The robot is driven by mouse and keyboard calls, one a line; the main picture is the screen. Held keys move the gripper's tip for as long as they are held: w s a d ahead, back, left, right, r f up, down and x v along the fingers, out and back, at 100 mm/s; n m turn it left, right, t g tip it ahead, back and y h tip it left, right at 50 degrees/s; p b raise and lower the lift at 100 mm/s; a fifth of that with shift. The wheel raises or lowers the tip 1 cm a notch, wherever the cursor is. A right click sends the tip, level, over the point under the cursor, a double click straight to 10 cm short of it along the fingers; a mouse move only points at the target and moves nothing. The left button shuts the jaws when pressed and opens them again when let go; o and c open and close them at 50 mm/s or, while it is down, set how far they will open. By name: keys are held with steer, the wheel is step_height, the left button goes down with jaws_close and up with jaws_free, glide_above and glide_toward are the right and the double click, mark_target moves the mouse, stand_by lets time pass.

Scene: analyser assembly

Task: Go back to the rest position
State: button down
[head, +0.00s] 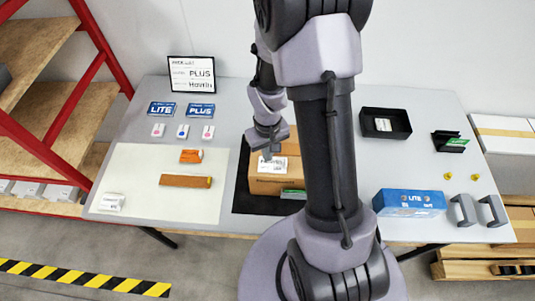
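My arm rises in front of the grey table (235,100) and hides part of its middle. My gripper (268,154) points down over a cardboard box (272,182) on a black mat (242,203). A small white labelled piece (272,165) shows just below the gripper, at the box. I cannot tell whether the gripper touches or holds it. The fingers are too small and dark to tell if they are open or shut.
A black tray (407,126), a blue LITE box (409,211) and two grey handles (493,211) are on the right. A brown bar (186,181) lies on a pale mat (130,165) at left. A red-framed shelf (52,130) stands beyond the left edge.

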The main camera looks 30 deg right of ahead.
step_height(320, 180, up, 3)
steer(key=shift+p, duration=0.85)
steer(key=shift+f, duration=0.1)
steer(key=s+a+r+m+t+y+b, duration=0.2)
steer(key=s+a+r+t+b, duration=0.3)
steer(key=s+a+r+b, duration=0.5)
steer(key=s+a+m+b, duration=0.1)
steer(key=s+a+b, duration=0.1)
steer(key=b, duration=0.5)
steer(key=shift+a+r+m+t, duration=0.3)
steer(key=shift+a+t, duration=0.1)
steer(key=shift+a, duration=0.2)
steer(key=shift+s, duration=0.15)
